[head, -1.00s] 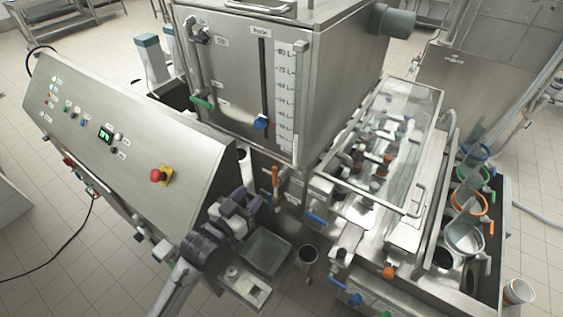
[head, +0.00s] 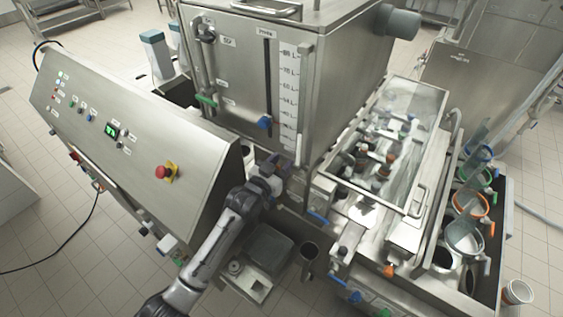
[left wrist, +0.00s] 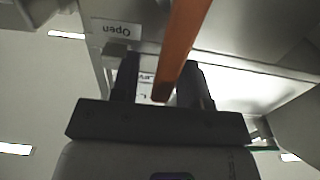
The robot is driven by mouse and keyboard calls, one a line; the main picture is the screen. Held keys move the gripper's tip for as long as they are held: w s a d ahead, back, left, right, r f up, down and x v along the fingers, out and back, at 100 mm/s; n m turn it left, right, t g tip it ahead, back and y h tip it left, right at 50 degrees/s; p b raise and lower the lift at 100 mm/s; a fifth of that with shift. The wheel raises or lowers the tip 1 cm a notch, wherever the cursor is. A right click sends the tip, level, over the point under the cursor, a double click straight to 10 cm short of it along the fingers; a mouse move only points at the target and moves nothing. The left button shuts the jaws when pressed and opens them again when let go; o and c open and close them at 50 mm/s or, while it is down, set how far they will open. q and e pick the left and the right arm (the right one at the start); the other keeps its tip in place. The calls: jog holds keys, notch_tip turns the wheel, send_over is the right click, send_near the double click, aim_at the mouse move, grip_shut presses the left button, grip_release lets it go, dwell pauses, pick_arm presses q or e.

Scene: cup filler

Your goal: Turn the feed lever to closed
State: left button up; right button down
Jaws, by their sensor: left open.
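The feed lever is an orange bar (left wrist: 184,40) in the left wrist view, where it comes down from the top edge to between the two fingers. My left gripper (left wrist: 158,78) is open with a finger on each side of the bar; no firm grip shows. An upside-down "Open" label (left wrist: 117,29) is on the metal to the left of the bar. In the head view my left gripper (head: 279,165) is below the front of the steel tank (head: 265,85) and hides most or all of the lever. My right gripper is out of view.
A sloped control panel (head: 135,135) with a red stop button (head: 161,172) stands left of my left arm. A clear-covered conveyor (head: 417,98) is on the right.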

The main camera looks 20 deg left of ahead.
pick_arm(q)
jog(key=shift+w, duration=0.1)
grip_shut()
dwell(0.4)
